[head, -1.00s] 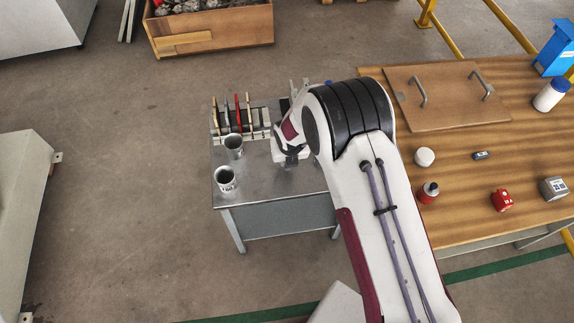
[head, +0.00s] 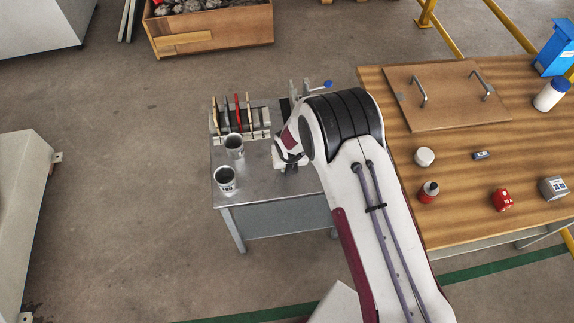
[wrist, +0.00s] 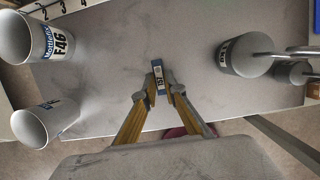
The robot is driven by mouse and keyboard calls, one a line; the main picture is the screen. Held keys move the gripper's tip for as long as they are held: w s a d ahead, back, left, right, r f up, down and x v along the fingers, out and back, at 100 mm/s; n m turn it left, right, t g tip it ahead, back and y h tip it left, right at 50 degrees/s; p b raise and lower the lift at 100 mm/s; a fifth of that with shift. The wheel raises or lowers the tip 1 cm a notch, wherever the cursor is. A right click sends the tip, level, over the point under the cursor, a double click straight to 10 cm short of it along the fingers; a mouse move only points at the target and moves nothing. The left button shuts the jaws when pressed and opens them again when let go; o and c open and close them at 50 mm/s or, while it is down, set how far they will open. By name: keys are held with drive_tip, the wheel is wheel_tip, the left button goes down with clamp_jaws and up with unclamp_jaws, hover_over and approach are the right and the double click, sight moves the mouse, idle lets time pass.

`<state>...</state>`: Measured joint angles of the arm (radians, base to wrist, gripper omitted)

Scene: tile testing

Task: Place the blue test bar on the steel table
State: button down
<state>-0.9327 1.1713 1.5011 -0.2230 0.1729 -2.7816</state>
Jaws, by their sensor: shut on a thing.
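The blue test bar (wrist: 158,78) shows in the wrist view, small, with a white label that seems to read 157. My gripper (wrist: 158,93) is shut on it, one finger on each side. The steel table (wrist: 200,25) lies below the bar; I cannot tell whether the bar touches it. In the head view the steel table (head: 250,180) stands left of my arm. My gripper (head: 290,165) is over its right part there, and the bar is hidden.
A rack (head: 240,122) with upright tiles is at the back. A grey cylindrical weight or fixture (wrist: 245,55) is right of the bar. The table's middle is clear.

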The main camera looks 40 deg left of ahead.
drive_tip(key=shift+f, duration=0.1)
drive_tip(key=c, duration=2.1)
unclamp_jaws()
drive_tip(key=shift+r, duration=0.2)
drive_tip(key=v, duration=1.2)
drive_tip(key=shift+f, duration=0.1)
